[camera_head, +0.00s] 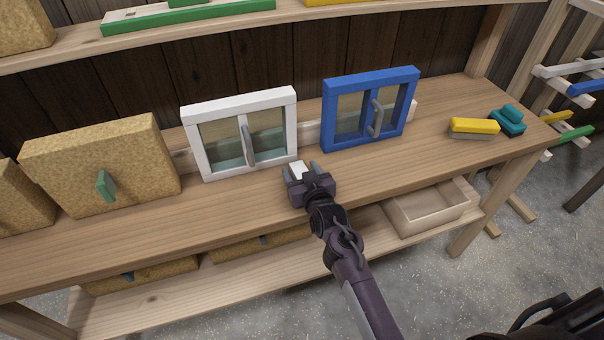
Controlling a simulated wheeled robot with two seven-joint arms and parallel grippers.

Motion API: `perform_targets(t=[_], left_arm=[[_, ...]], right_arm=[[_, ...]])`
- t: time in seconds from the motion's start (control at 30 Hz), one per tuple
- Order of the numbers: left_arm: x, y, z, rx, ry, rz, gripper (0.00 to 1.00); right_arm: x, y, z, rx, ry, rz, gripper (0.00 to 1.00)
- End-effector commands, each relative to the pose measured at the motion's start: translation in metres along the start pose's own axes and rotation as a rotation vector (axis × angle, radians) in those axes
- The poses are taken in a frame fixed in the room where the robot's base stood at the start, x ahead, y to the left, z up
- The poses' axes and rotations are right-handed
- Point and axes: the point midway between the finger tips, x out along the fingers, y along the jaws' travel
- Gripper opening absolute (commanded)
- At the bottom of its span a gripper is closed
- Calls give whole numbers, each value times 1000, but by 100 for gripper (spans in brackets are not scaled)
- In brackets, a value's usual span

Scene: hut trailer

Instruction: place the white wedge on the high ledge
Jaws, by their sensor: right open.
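My right gripper (302,174) is open over the wooden workbench, just in front of the gap between the white-framed and blue-framed windows. A small white piece (297,168), which looks like the white wedge, shows between its fingers; the gripper hides part of it, and I cannot tell whether the fingers touch it. The high ledge (290,14) appears to be the wooden shelf running along the back wall above the bench. My left gripper is not in view.
On the workbench (240,212) stand the white-framed window (190,134), the blue-framed window (328,112) and a cork-like block (70,172) with a green handle. A yellow brush-like block (474,125) and teal pieces (507,120) lie at the right. An open bin (411,222) sits below.

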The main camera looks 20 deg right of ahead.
Motion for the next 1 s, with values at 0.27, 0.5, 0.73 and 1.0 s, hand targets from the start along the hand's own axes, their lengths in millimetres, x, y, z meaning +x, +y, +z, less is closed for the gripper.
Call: perform_targets(t=[0.27,0.5,0.73,1.0], left_arm=[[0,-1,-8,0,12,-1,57],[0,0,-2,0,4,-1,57],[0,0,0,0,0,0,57],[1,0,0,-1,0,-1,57]], right_arm=[[0,0,1,0,0,0,54],[0,0,0,0,0,0,23],[0,0,0,0,0,0,10],[-2,0,-10,0,1,0,10]])
